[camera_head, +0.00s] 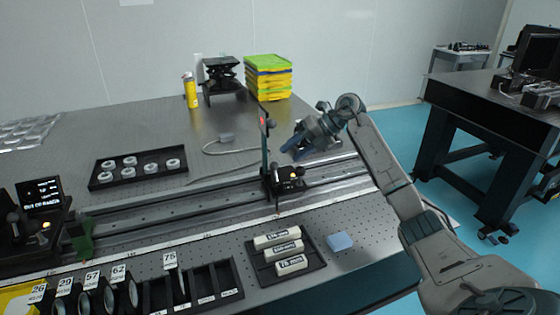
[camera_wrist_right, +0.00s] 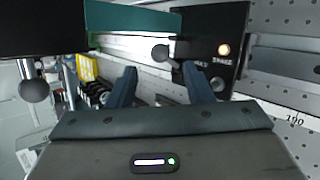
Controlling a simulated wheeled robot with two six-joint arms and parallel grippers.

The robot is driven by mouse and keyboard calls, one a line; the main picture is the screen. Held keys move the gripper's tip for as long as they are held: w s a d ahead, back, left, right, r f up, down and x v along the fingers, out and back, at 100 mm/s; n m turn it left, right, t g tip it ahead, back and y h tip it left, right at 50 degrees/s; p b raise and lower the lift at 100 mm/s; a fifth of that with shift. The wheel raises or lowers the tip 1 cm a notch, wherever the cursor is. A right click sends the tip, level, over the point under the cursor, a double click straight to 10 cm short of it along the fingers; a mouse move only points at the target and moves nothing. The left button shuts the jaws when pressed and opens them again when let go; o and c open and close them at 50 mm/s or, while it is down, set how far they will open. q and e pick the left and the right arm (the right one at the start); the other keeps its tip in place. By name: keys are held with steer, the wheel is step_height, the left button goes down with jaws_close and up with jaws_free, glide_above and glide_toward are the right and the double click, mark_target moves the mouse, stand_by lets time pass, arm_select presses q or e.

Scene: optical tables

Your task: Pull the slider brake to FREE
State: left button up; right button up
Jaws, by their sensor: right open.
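The slider (camera_head: 287,184) is a black carriage on the long rail, with a lit orange lamp and a tall upright plate. In the right wrist view its black box (camera_wrist_right: 205,42) shows a BRAKE label beside the orange lamp. A dark ball knob (camera_wrist_right: 161,52), seemingly the brake lever's, sticks out left of the box. It appears between and beyond my right fingers; I see no contact. My right gripper (camera_head: 300,148) is open and empty, above and just right of the slider; it also shows in the right wrist view (camera_wrist_right: 160,86). My left gripper is out of view.
The rail (camera_head: 160,218) runs across the table. In front are a tray of labelled white bars (camera_head: 284,252), a blue block (camera_head: 340,242) and a black slotted rack (camera_head: 205,285). A ring tray (camera_head: 138,168) lies behind. A display unit (camera_head: 40,196) stands at left.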

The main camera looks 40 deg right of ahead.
mark_target(275, 172)
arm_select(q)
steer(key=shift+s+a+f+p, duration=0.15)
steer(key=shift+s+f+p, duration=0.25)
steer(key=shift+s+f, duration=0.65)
arm_select(e)
steer(key=x, duration=0.5)
steer(key=shift+w+a+f, duration=0.15)
steer(key=shift+a+f, duration=0.05)
steer(key=shift+f, duration=0.05)
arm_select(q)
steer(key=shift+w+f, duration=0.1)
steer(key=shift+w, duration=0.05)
arm_select(e)
steer(key=c, duration=1)
